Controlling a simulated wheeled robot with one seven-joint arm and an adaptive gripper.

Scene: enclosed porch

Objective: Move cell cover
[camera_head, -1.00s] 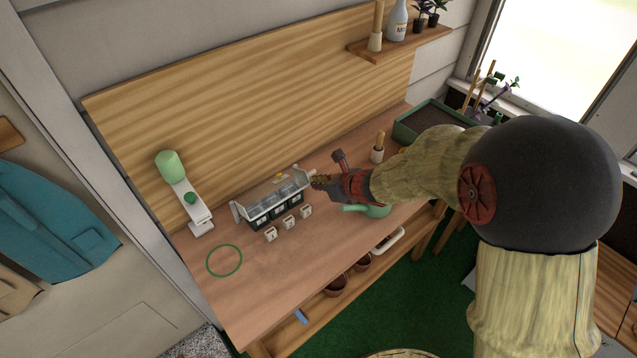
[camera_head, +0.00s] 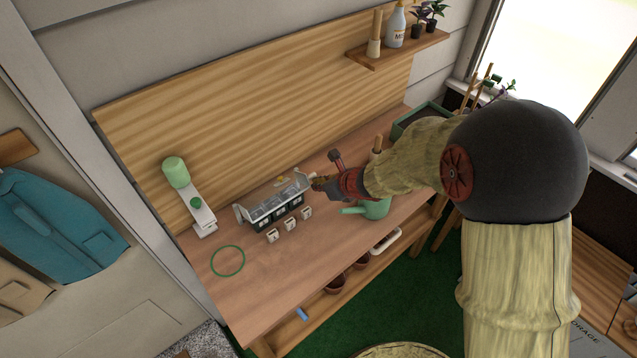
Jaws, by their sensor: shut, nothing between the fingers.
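A small tray of dark cells (camera_head: 278,218) stands on the wooden bench near its middle. A clear cover (camera_head: 272,203) with white end pieces sits over the cells, its right end close to my gripper. My gripper (camera_head: 318,183) is shut and empty at the right end of the cover. I cannot tell whether its fingertips touch the cover.
A white stand with a green top (camera_head: 190,195) and a green ring (camera_head: 227,261) are on the left of the bench (camera_head: 265,280). A green watering can (camera_head: 375,208) is under my arm. A planter box (camera_head: 420,118) is at the far right. The front left bench is clear.

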